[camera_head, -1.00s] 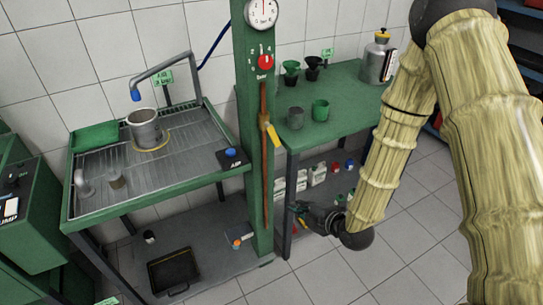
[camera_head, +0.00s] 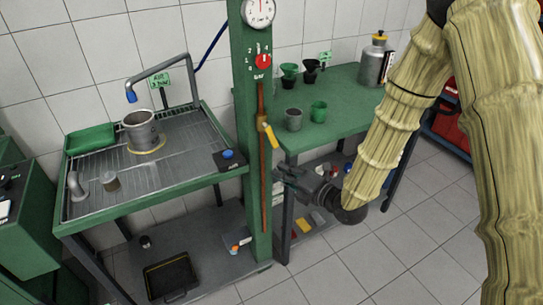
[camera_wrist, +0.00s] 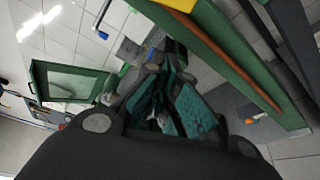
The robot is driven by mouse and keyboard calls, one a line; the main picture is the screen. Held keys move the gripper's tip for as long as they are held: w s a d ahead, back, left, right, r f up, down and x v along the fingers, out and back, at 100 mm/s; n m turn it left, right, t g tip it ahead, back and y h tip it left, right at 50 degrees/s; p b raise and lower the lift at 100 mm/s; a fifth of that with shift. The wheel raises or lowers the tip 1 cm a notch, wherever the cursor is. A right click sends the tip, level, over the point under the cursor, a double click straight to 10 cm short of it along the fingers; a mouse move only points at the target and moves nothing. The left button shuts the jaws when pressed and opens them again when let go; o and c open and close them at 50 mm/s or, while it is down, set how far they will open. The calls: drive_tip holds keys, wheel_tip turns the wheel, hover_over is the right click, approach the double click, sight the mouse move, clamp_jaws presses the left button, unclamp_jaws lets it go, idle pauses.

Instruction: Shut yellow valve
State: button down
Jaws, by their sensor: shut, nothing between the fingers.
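The yellow valve (camera_head: 268,131) sits on the copper pipe that runs down the green post. Its lever slants down and to the right in the head view. A yellow part at the top edge of the wrist view (camera_wrist: 180,4) looks like the valve, mostly cut off. My gripper (camera_head: 279,172) is dark, below and slightly right of the valve, near the post, and apart from the lever. In the wrist view my gripper (camera_wrist: 172,52) has its fingers together with nothing visible between them.
The green post (camera_head: 254,200) carries a gauge (camera_head: 259,11) and a red knob (camera_head: 263,61). A green bench (camera_head: 345,122) with cups and a metal can (camera_head: 374,62) stands right of it. A wash table (camera_head: 90,208) stands left. Open floor lies in front.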

sight(270, 135)
drive_tip(key=w+a+p, duration=0.4)
drive_tip(key=w, duration=0.4)
drive_tip(key=shift+w, duration=0.25)
drive_tip(key=shift+d+r, duration=0.1)
drive_tip(key=shift+w, duration=0.15)
idle(0.4)
drive_tip(key=shift+d+n, duration=0.1)
drive_tip(key=shift+n, duration=0.2)
